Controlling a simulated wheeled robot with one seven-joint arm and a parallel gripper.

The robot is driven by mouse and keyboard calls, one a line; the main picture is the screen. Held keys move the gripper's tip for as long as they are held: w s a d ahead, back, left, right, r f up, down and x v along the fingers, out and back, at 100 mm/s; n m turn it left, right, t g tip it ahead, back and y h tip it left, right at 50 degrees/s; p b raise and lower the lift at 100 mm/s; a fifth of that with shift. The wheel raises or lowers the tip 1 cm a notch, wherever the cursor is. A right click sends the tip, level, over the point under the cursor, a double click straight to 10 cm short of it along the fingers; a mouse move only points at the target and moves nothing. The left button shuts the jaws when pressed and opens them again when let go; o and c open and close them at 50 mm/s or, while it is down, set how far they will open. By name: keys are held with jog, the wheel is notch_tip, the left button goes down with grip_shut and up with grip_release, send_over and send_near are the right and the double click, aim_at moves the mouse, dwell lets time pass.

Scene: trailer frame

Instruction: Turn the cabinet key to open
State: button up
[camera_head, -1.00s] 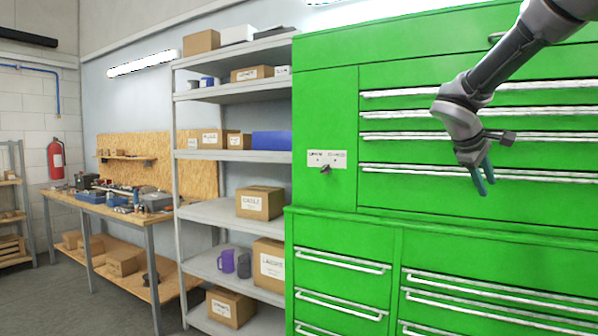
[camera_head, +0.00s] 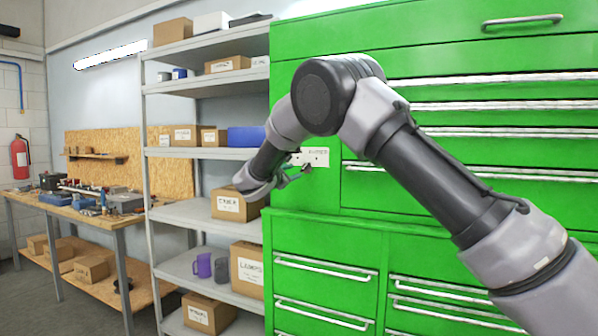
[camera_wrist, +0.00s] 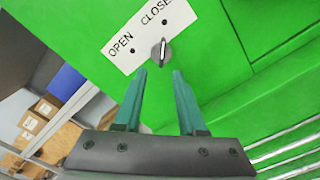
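The green cabinet (camera_head: 380,225) has a white plate (camera_head: 320,157) on its front. The plate (camera_wrist: 125,45) reads OPEN on the left and CLOSE on the right in the wrist view, where it appears tilted. A small dark key (camera_wrist: 162,52) sticks out at the plate's lower edge; the key also shows in the head view (camera_head: 307,167). My gripper (camera_wrist: 159,73) is open and empty. Its two teal fingers point at the cabinet, and the key lies just beyond the tips, between them in the picture. In the head view my gripper (camera_head: 292,180) is small, beside the key.
A grey shelf (camera_head: 205,213) with boxes and a purple mug (camera_head: 202,265) stands directly left of the cabinet. Drawer handles (camera_head: 325,268) protrude from the cabinet below and to the right of the key. A workbench (camera_head: 95,215) stands further left.

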aim_at(302, 170)
jog(key=x, duration=0.7)
jog(key=shift+d+f, duration=0.1)
grip_shut()
